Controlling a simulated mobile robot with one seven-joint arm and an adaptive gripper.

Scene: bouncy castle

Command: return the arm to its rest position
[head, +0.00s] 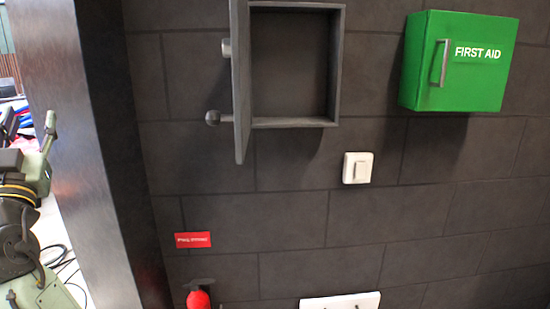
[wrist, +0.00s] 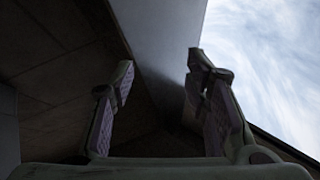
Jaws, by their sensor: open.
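My gripper (wrist: 158,75) shows in the wrist view with its two fingers spread apart. It is open and nothing is between the fingers. Behind it are a dark wall, a grey pillar face and a bright cloudy sky, so the wrist camera looks upward. In the head view, parts of my arm (head: 18,225) are at the far left edge, folded and partly cut off by the frame. I cannot make out the fingers there.
A dark cabinet (head: 293,8) hangs on the block wall with its door (head: 241,80) swung open and no contents visible. A green first aid box (head: 459,62), a white switch (head: 357,168), a red sign (head: 193,240) and a pillar (head: 80,130) are also there.

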